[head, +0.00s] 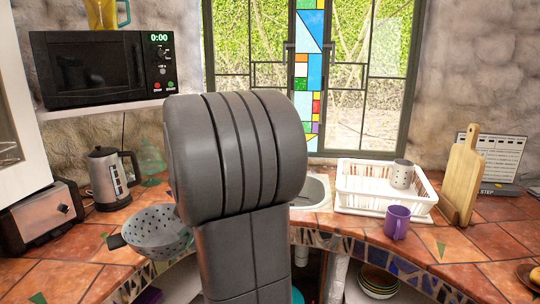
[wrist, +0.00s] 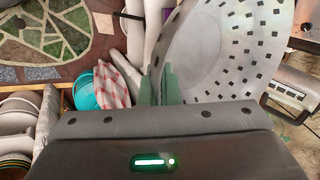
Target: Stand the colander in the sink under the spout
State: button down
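The colander (head: 155,230) is a grey bowl with dark holes. In the head view it is at the left front of the counter, partly hidden by my arm. In the wrist view the colander (wrist: 225,62) fills the upper right, with its wall running down to my gripper. My gripper (wrist: 158,84) has two green fingers close together, one on each side of the colander's rim, shut on it. In the head view my arm hides the gripper. The sink (head: 318,188) shows only its right part behind my arm. The spout is hidden.
A white dish rack (head: 378,205) with a grey cup stands right of the sink, a purple mug (head: 396,222) in front of it. A kettle (head: 108,178) and toaster (head: 40,213) stand at the left. Shelves below hold plates (head: 378,281). A cutting board (head: 462,175) leans at the right.

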jog(key=w+d+f+n+g, duration=0.1)
jog(key=w+d+f, duration=0.2)
jog(key=d+f, duration=0.7)
jog(key=w+d+f+n, duration=0.2)
jog(key=d+f, duration=0.9)
jog(key=f, duration=0.6)
jog(key=shift+w+d+f+n+g, duration=0.2)
jog(key=shift+w+d+n+g, duration=0.15)
jog(key=shift+w, duration=0.4)
jog(key=shift+d, duration=0.1)
